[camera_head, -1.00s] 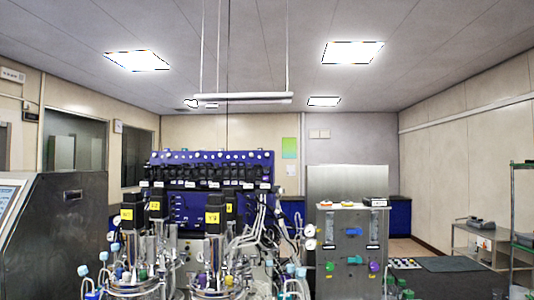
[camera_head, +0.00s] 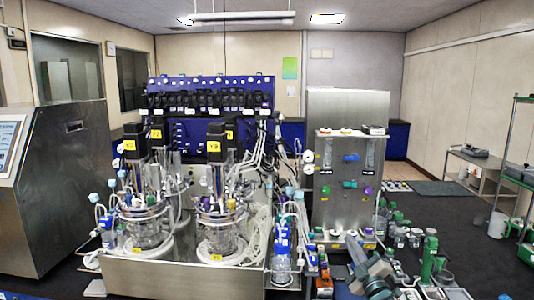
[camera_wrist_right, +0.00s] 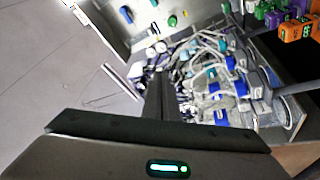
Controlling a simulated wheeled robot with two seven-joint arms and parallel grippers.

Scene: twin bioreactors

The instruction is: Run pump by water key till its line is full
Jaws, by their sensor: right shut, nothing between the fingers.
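Two glass bioreactor vessels, left (camera_head: 145,222) and right (camera_head: 220,228), stand on a steel bench with black motors above. Behind them a blue panel (camera_head: 160,132) carries a row of black pump-like units (camera_head: 210,100). A steel cabinet (camera_head: 335,215) to the right has coloured knobs, among them a green knob (camera_head: 350,184) and a purple knob (camera_head: 368,190). I cannot read which is the water key or tell whether any line is full. My left gripper is out of view.
A clear bottle with a blue cap (camera_head: 281,265) stands between vessels and cabinet. Several small green and white devices (camera_head: 430,255) crowd the lower right. In the wrist view, tubing and blue-capped items lie beyond the fingers, with orange devices (camera_wrist_right: 298,27) at right.

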